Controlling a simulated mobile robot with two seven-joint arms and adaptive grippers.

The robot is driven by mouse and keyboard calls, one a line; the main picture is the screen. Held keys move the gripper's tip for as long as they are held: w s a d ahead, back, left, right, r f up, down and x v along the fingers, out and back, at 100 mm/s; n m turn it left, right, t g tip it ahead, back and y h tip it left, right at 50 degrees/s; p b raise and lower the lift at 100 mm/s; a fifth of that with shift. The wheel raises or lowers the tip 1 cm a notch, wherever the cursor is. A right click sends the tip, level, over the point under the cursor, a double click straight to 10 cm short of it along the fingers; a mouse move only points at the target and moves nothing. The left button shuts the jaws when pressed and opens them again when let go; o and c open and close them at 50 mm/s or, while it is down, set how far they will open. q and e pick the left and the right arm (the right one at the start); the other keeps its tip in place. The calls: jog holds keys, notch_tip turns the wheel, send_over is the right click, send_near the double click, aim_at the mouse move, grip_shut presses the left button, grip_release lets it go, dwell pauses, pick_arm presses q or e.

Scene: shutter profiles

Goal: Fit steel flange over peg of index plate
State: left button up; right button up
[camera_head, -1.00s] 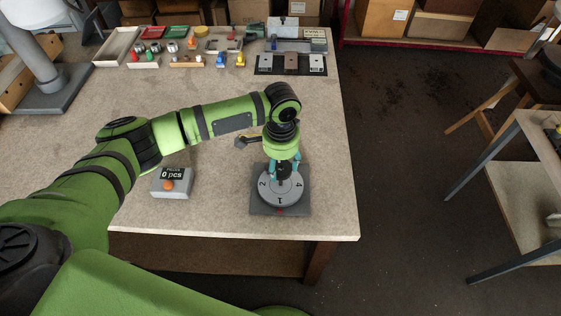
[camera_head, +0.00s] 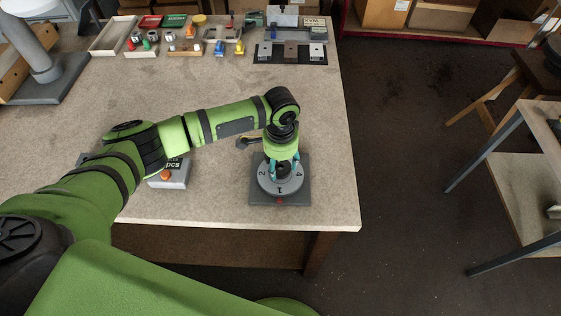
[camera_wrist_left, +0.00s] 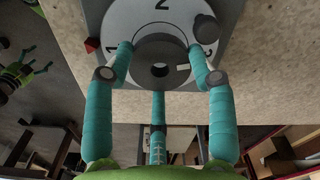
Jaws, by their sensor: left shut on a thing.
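The index plate (camera_head: 265,184) is a grey numbered disc on a dark square base near the table's front right corner. It also shows in the wrist view (camera_wrist_left: 122,18). My left gripper (camera_head: 282,172) is over the disc, its teal fingers shut around the dark steel flange (camera_wrist_left: 160,48). The flange is a ring with a central hole and a small white mark. A dark round peg-like part (camera_wrist_left: 205,28) stands beside the number 3, apart from the flange. Any peg under the flange is hidden. My right gripper (camera_wrist_left: 22,72) shows at the wrist view's left edge, fingers spread and empty.
A grey counter box with an orange button (camera_head: 170,174) is left of the plate, partly behind my arm. Trays and coloured parts (camera_head: 185,47) and a dark mat (camera_head: 290,53) are at the back. The middle of the table (camera_head: 215,85) is clear.

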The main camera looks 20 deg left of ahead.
pick_arm(q)
jog(key=shift+p, duration=0.4)
jog(key=shift+f+b, duration=0.5)
jog(key=shift+f, duration=0.45)
dwell(0.9)
jog(key=o, duration=1.5)
